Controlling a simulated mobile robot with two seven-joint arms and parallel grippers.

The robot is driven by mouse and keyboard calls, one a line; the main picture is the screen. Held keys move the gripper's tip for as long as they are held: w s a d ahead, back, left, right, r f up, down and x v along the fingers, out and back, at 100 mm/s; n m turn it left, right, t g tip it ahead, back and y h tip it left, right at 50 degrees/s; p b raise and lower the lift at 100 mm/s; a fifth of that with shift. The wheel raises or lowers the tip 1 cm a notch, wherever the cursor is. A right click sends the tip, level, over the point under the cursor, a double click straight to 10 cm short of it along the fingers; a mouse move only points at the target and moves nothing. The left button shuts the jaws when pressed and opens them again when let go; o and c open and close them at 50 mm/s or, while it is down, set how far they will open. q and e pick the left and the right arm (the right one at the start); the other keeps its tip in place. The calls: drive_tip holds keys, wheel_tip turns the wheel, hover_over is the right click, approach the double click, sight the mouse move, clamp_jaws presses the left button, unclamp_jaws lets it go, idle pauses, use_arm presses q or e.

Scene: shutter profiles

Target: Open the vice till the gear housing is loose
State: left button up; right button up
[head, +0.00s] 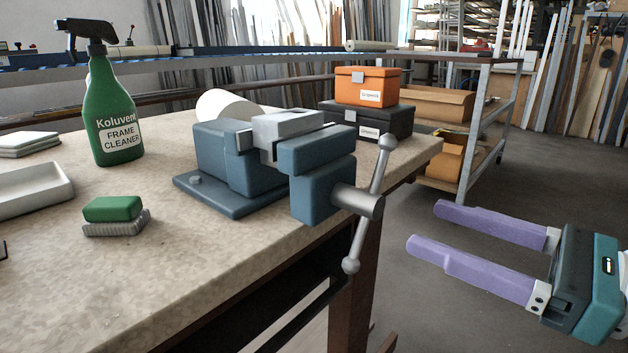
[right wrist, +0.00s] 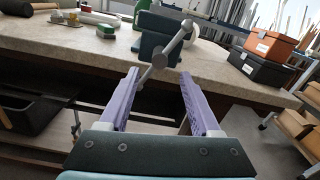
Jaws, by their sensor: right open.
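The blue vice (head: 325,190) is mounted at the table's right edge; it also shows in the right wrist view (right wrist: 155,42). A light grey block, the gear housing (head: 288,124), sits between its jaws and shows no clear gap to them. The vice's grey handle bar (head: 362,235) stands slanted, its upper ball leaning right, through the screw end (head: 370,203). My right gripper (head: 426,225) is open and empty, to the right of the handle and apart from it. In the right wrist view the handle (right wrist: 174,42) lies ahead, between and beyond the purple fingers. My left gripper is not in view.
A green spray bottle (head: 114,110), a green-topped block (head: 113,209) and a pale tray (head: 35,188) stand left of the vice. Orange (head: 367,85) and black (head: 368,120) boxes are behind it. A shelf rack (head: 487,120) stands back right. Space around my right gripper is clear.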

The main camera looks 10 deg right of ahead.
sight(374, 206)
drive_tip(key=x, duration=0.9)
drive_tip(key=shift+w+a+p, duration=0.25)
drive_tip(key=shift+w+p, duration=0.05)
clamp_jaws()
idle(1.0)
